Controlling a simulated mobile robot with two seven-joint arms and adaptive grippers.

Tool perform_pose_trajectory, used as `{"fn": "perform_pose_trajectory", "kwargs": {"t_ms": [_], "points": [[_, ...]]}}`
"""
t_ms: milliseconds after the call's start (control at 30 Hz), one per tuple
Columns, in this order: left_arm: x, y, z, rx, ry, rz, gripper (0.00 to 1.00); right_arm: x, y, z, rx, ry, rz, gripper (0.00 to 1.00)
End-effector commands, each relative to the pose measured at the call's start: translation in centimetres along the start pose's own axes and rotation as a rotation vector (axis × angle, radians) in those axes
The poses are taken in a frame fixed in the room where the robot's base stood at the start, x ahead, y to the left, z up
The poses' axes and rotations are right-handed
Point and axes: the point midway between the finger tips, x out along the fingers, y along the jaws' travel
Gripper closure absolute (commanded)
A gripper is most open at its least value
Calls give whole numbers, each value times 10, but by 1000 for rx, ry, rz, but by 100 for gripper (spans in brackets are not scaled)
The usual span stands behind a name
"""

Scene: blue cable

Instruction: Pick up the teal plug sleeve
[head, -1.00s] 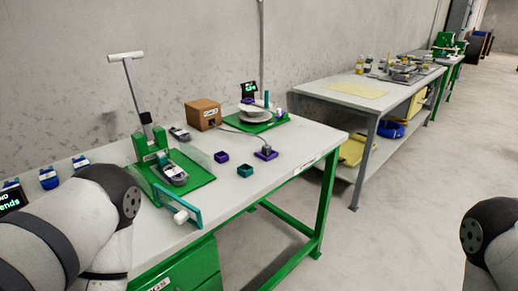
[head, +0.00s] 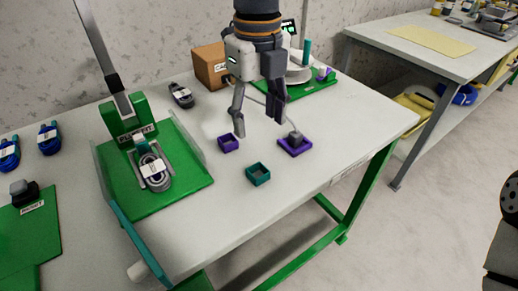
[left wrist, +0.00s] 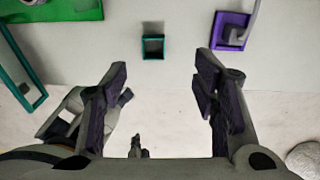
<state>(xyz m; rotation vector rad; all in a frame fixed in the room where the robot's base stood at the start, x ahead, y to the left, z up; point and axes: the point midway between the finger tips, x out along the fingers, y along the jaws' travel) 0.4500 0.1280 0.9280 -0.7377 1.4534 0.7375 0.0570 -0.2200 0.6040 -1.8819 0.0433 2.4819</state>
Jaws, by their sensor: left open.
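A small teal square piece with an open top (head: 258,174), which looks like the plug sleeve, stands on the white-grey table in front of the green fixture's right side. It also shows in the left wrist view (left wrist: 153,46), above the middle and apart from the fingers. My left gripper (head: 258,122) points down over the table with its fingers spread and nothing between them. It appears behind the teal piece in the head view. Its fingers also show in the left wrist view (left wrist: 162,75).
A small purple square piece (head: 228,143) and a purple holder (head: 295,148) with a grey cabled plug stand close by. A green fixture (head: 190,190) with a lever is at left. A cardboard box (head: 209,66) and a green board (head: 310,90) with a teal post (head: 306,52) are behind.

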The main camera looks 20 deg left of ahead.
Motion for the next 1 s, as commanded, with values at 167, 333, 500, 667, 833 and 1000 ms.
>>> {"fn": "perform_pose_trajectory", "kwargs": {"t_ms": [167,333,500,667,833,1000], "points": [[35,2,0,6,1,8,46,3,1,4,1,-15,2,100],[64,1,0,3,0,5,46,5,1,5,1,-19,2,100],[91,3,0,2,2,4,46,4,1,4,1,-17,2,100],[116,4,0,2,0,3,46,6,1,5,1,-21,2,100],[119,3,0,1,-1,1,46,6,1,5,1,-21,2,100],[118,3,0,1,-1,1,68,6,1,5,1,-21,2,100]]}}
